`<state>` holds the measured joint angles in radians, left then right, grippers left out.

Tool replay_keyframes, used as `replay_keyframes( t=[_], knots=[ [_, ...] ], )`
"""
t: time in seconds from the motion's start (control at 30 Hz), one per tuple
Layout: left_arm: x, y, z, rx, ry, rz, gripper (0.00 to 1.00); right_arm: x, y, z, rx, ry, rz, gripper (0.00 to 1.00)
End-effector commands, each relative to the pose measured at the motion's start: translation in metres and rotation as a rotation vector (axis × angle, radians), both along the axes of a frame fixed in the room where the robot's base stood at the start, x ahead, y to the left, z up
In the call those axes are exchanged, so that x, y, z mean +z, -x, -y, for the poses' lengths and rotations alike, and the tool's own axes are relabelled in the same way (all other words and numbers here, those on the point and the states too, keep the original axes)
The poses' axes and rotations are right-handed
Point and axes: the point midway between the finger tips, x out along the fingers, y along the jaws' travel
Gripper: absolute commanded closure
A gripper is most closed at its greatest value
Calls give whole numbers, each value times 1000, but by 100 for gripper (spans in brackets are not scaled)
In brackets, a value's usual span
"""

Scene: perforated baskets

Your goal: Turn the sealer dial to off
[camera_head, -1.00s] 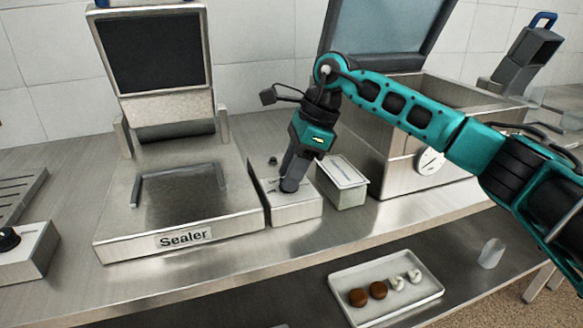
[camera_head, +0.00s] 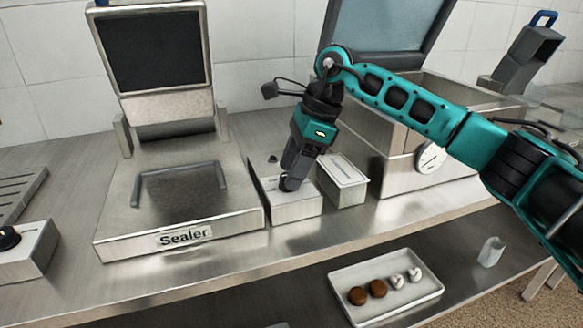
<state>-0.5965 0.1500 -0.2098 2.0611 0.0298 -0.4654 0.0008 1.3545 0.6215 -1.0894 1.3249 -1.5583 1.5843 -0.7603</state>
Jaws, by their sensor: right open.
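The sealer (camera_head: 180,225) stands on the steel counter at left with its dark-fronted lid raised. A control box (camera_head: 296,211) is beside its right side, with a small dark knob (camera_head: 272,160) at its back. My right gripper (camera_head: 289,185) points down at the top of this control box, its fingertips at or just above the dial area. The gripper covers the dial, so the dial's setting is hidden. The right gripper is open; I cannot tell if it touches the dial. My left gripper is not in view.
A small lidded container (camera_head: 343,182) stands close to the right of the control box. A larger steel machine (camera_head: 398,160) with a round gauge (camera_head: 431,158) is further right. A white tray (camera_head: 386,282) with brown and white pieces lies on the lower shelf.

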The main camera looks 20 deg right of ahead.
Motion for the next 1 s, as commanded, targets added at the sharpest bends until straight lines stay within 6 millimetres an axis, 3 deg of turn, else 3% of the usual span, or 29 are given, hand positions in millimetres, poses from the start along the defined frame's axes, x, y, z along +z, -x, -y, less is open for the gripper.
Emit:
replay_keyframes(
  t=[0.5,0.7,1.0],
  knots=[
    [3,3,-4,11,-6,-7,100,97,5,39,-2,-1,4,39],
    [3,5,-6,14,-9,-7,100,111,6,45,0,-1,2,39],
    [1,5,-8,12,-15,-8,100,112,7,46,0,-1,2,39]
  ],
)
